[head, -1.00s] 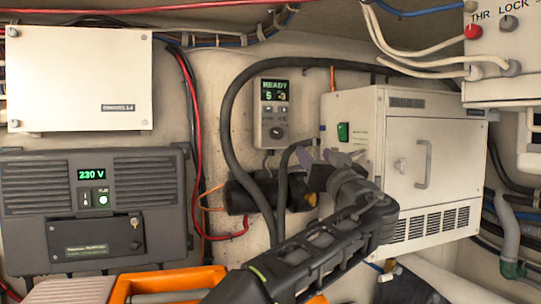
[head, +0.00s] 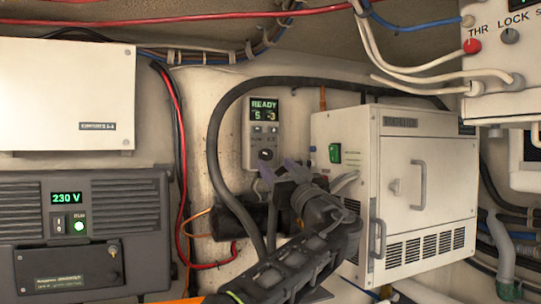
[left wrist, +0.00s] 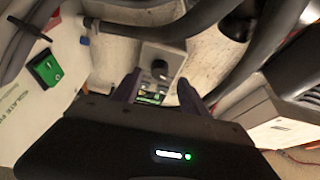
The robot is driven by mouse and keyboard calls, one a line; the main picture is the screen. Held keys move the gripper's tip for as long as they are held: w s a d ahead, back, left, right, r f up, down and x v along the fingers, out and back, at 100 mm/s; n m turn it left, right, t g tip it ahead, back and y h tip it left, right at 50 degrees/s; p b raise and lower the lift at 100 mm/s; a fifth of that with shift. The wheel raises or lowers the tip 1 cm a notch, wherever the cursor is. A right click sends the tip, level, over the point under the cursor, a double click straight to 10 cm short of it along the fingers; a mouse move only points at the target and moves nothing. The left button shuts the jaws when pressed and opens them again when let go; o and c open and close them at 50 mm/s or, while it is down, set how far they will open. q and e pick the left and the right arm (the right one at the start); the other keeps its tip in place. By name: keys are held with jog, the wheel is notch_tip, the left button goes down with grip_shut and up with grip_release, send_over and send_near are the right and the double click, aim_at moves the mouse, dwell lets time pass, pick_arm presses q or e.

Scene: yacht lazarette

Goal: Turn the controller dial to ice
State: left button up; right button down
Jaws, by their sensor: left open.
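The controller (head: 263,133) is a small grey unit on the back wall. Its screen reads READY with 5 and -3, and small buttons sit below the screen. Its dark round dial (head: 266,154) is near its lower edge. My left gripper (head: 281,170) is open and empty, just below and slightly right of the dial, with a gap showing. In the left wrist view the controller (left wrist: 168,57) appears upside down beyond the two fingers, and its dial (left wrist: 158,67) shows between and beyond the fingertips. The dial's pointer setting is too small to read. My right gripper is out of view.
A white box (head: 424,205) with a green switch (head: 335,153) stands close right of my gripper. A thick black hose (head: 213,150) loops left of the controller. A black cylinder (head: 229,222) lies below. A 230 V unit (head: 70,240) is at left.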

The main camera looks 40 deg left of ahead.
aim_at(268, 158)
pick_arm(q)
jog(key=p+x, duration=0.1)
jog(key=x, duration=0.2)
jog(key=shift+r, duration=0.2)
jog(key=shift+w+a+r+p, duration=0.1)
jog(key=shift+w+a+p, duration=0.25)
jog(key=shift+a, duration=0.15)
jog(key=shift+s, duration=0.1)
jog(key=shift+c, duration=0.5)
grip_shut()
